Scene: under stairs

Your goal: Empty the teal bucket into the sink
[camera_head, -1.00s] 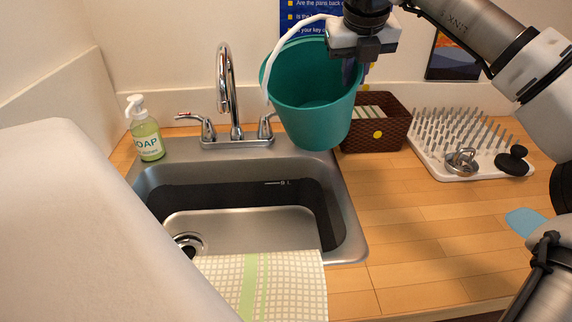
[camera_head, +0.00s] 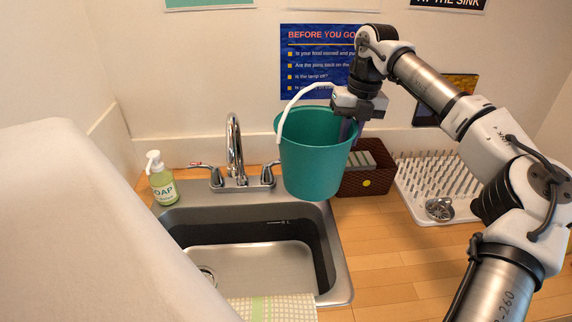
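The teal bucket (camera_head: 312,160) hangs in the air above the back right part of the sink, tilted only slightly. Its white handle (camera_head: 291,100) arcs up on the left side. My gripper (camera_head: 350,122) is at the bucket's right rim, and its fingers look closed on the rim. The fingertips are partly hidden by the bucket wall. The bucket's contents are not visible. The steel sink (camera_head: 342,270) is below and to the left, and its visible basin looks empty.
The chrome faucet (camera_head: 236,150) stands left of the bucket, with a soap bottle (camera_head: 162,180) further left. A brown basket (camera_head: 372,182) is behind the bucket. A white drying rack (camera_head: 415,192) is at the right. A checked towel (camera_head: 275,308) hangs at the sink's front.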

